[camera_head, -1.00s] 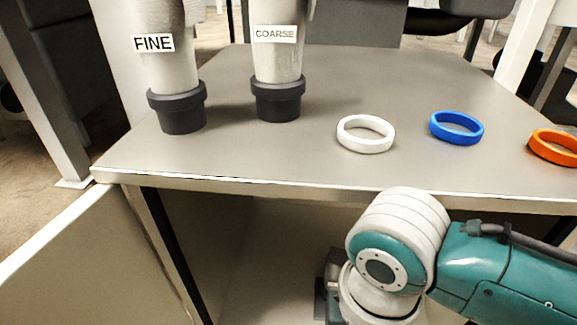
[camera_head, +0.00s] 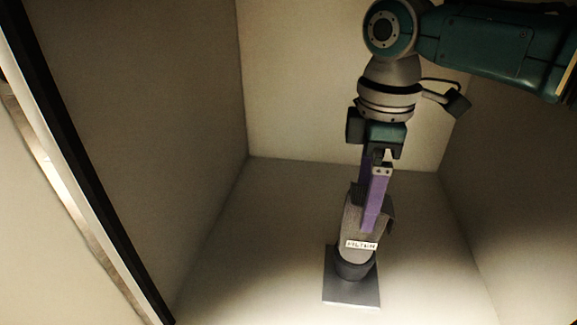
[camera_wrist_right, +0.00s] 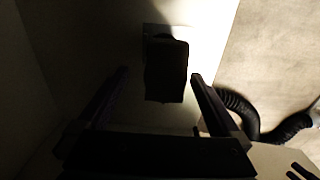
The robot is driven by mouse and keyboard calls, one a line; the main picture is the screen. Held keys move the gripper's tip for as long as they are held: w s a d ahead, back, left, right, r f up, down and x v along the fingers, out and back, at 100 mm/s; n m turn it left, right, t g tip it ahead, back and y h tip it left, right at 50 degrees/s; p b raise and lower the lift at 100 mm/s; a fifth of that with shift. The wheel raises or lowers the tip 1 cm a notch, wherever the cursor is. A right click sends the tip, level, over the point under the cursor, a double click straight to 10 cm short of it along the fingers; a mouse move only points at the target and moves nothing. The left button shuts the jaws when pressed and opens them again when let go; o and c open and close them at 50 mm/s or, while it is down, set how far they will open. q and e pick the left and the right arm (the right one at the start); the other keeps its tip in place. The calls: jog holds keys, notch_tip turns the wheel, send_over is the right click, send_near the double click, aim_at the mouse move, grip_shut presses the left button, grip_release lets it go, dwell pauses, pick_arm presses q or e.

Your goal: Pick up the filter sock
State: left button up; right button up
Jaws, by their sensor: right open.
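The filter sock (camera_head: 350,225) is a grey upright sleeve with a white label and a dark collar at its foot. It stands inside an open-topped-looking pale compartment, on a dark square plate (camera_head: 351,293). My right gripper (camera_head: 368,208) points down at it from above. Its purple fingers are open and spread, one in front of the sock and one partly hidden behind. In the right wrist view the sock (camera_wrist_right: 166,72) is a dark shape between and just beyond the two fingertips; contact cannot be told. My left gripper is not in view.
Pale compartment walls stand to the left (camera_head: 150,130), behind (camera_head: 300,90) and to the right. The floor (camera_head: 260,230) around the plate is clear. A black ribbed hose (camera_wrist_right: 245,110) lies at the right of the right wrist view, on lighter ground.

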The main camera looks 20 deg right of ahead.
aim_at(361, 233)
notch_tip(361, 233, down, 3)
jog(key=shift+s+a+r+b, duration=0.1)
jog(key=shift+s+b, duration=0.05)
jog(key=shift+b, duration=0.35)
jog(key=f+b, duration=0.2)
jog(key=f, duration=0.1)
jog(key=f+b, duration=0.1)
jog(key=f, duration=0.1)
jog(key=shift+s+f, duration=0.15)
jog(key=shift+s, duration=0.1)
jog(key=shift+c, duration=0.2)
grip_shut()
